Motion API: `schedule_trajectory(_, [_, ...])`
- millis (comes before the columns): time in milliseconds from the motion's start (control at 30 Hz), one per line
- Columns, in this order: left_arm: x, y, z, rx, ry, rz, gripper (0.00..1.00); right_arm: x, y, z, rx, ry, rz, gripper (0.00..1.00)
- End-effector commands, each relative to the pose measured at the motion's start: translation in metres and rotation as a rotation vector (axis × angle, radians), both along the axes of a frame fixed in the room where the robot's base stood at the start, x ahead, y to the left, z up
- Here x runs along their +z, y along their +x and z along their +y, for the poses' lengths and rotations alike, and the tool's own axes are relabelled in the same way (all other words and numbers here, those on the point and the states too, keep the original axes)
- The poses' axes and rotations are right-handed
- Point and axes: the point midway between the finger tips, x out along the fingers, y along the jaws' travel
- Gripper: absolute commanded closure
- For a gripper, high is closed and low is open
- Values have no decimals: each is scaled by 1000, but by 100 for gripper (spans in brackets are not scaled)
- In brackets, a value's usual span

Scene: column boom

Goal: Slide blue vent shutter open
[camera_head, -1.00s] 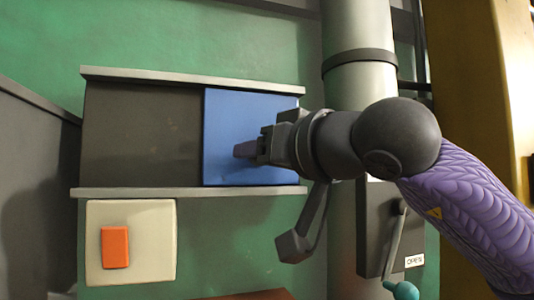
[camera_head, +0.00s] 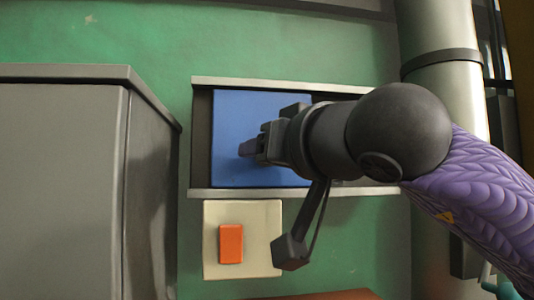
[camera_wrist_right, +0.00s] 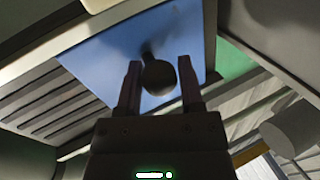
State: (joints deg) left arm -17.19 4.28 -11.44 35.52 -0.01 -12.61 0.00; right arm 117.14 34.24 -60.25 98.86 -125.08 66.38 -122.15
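The blue vent shutter (camera_head: 228,120) sits near the left end of its framed vent, with a narrow dark strip left of it. The right part of the vent is mostly hidden behind my right arm. My right gripper (camera_head: 247,149) is at the shutter's face. In the right wrist view the gripper (camera_wrist_right: 158,85) has one finger on each side of a dark round knob (camera_wrist_right: 159,77) on the blue shutter (camera_wrist_right: 110,55), with hardly any gap. Dark slats (camera_wrist_right: 45,100) show beside the shutter there. My left gripper is not in view.
A large grey cabinet (camera_head: 60,180) stands close on the left. A cream plate (camera_head: 262,250) with an orange button (camera_head: 231,243) is below the vent. A grey pipe (camera_head: 440,25) runs up at the right.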

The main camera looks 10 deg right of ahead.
Motion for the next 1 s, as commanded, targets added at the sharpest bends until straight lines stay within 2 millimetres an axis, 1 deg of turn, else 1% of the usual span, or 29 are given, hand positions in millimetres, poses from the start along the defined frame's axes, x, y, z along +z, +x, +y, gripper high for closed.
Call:
schedule_trajectory(267, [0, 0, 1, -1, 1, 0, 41, -1, 0, 0, -2, -1, 3, 42])
schedule_trajectory(333, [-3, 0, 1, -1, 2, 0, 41, -2, -3, -2, -2, -1, 2, 42])
schedule_trajectory(367, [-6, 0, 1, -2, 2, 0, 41, -2, -7, -3, -2, 0, 1, 42])
schedule_trajectory(433, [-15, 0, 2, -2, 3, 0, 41, -5, -20, -9, -2, -1, -1, 42])
schedule_trajectory(533, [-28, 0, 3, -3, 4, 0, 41, -6, -45, -20, -3, 0, -2, 42])
schedule_trajectory(600, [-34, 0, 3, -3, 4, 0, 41, -5, -61, -26, -1, -1, -1, 42])
schedule_trajectory(700, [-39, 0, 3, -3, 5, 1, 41, -4, -79, -34, -1, -2, -2, 42])
schedule_trajectory(833, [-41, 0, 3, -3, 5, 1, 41, -2, -90, -38, -1, -2, 2, 42])
schedule_trajectory(1000, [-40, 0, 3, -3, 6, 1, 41, -1, -91, -39, -1, -2, 2, 42])
